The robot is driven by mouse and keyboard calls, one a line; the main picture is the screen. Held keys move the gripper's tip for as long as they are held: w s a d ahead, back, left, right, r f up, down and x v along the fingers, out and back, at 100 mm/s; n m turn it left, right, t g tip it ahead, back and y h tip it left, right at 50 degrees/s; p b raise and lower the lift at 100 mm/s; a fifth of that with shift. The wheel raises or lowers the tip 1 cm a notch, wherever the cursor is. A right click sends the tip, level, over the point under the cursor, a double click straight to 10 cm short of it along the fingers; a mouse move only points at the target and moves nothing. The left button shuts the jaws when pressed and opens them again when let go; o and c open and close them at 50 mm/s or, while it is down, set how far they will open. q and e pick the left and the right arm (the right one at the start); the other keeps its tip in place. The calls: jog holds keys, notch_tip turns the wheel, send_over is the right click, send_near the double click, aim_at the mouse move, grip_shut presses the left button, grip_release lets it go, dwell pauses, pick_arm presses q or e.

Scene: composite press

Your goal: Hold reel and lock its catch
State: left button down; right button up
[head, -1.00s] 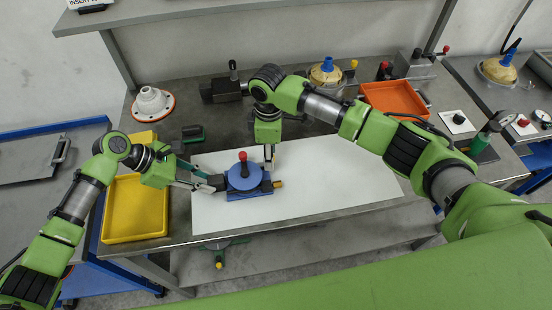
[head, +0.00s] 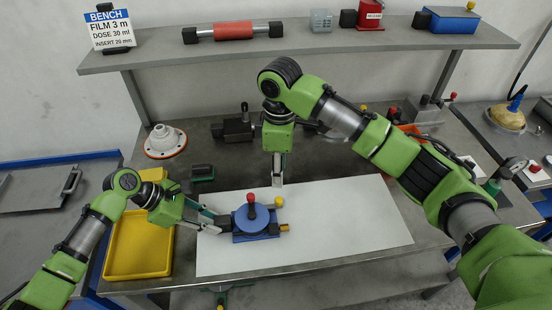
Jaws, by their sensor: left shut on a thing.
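The reel (head: 243,221) is a blue disc with a red-topped knob on a blue base, standing on the white sheet (head: 345,228). A small brass-coloured piece (head: 285,228) sticks out at the base's right side.
A yellow tray (head: 138,245) lies left of the sheet. A white flanged part (head: 165,141) and a dark green-handled tool (head: 202,173) stand behind. An orange tray (head: 408,131) is partly behind my right arm. A shelf (head: 300,58) spans above. The sheet's right half is clear.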

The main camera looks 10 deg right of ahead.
dwell(0.4)
pick_arm(q)
jog(key=c, duration=1.7)
grip_release()
jog(key=v, duration=1.2)
